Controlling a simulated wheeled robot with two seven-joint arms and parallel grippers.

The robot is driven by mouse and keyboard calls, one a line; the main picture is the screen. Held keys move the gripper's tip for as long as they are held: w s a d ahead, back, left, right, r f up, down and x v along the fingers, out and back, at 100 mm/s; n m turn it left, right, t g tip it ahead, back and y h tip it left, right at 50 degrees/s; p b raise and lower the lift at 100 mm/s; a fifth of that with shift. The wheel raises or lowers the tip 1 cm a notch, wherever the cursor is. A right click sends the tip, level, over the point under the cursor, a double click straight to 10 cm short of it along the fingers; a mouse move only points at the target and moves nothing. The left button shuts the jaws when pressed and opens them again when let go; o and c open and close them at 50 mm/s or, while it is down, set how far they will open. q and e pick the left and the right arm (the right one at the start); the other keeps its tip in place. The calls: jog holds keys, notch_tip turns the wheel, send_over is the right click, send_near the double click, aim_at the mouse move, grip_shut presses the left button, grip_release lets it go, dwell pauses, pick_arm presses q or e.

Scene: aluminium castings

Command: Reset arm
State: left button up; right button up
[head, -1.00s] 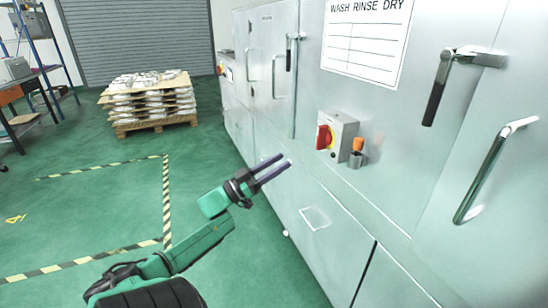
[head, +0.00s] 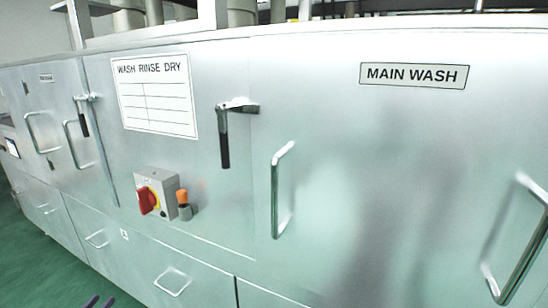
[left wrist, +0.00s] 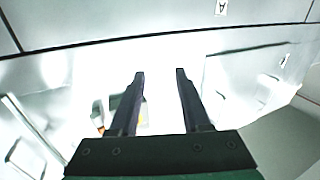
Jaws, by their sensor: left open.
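The fingers look clear of the metal, but the exact distance cannot be told. The rest of my left arm is below the head view. My right gripper is in neither view.
The machine front carries a grey box with a red rotary switch (head: 150,198), an orange-topped part in a holder (head: 184,205), a dark lever handle (head: 225,140) and bar handles (head: 282,190) that stick out. Green floor (head: 40,270) is free at the lower left.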

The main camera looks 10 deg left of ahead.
pick_arm(q)
jog(key=s+d+f+g+p, duration=0.1)
jog(key=s+d+f+g, duration=0.2)
jog(key=f, duration=0.4)
jog(key=s+d+f+g+y+p, duration=0.15)
jog(key=s+f, duration=0.25)
jog(key=f, duration=0.4)
jog(key=s+d+f+g, duration=0.2)
jog(key=s+f+g, duration=0.15)
jog(key=f, duration=0.35)
jog(key=s+d+f+m+g+h+p, duration=0.1)
jog(key=s+d+f+g, duration=0.3)
jog(key=s+d, duration=0.6)
jog(key=s+d+f+m+g+h+p, duration=0.1)
jog(key=s+d+f+m+g+p, duration=0.1)
jog(key=s+d+f+g, duration=0.3)
jog(key=s+d+f, duration=0.4)
jog(key=s+d, duration=0.1)
jog(key=s, duration=0.1)
jog(key=shift+s+f+m+p, duration=0.2)
jog(key=shift+f+m+p, duration=0.05)
jog(key=shift+m+p, duration=0.05)
jog(key=shift+d+h, duration=0.1)
jog(key=shift+h, duration=0.15)
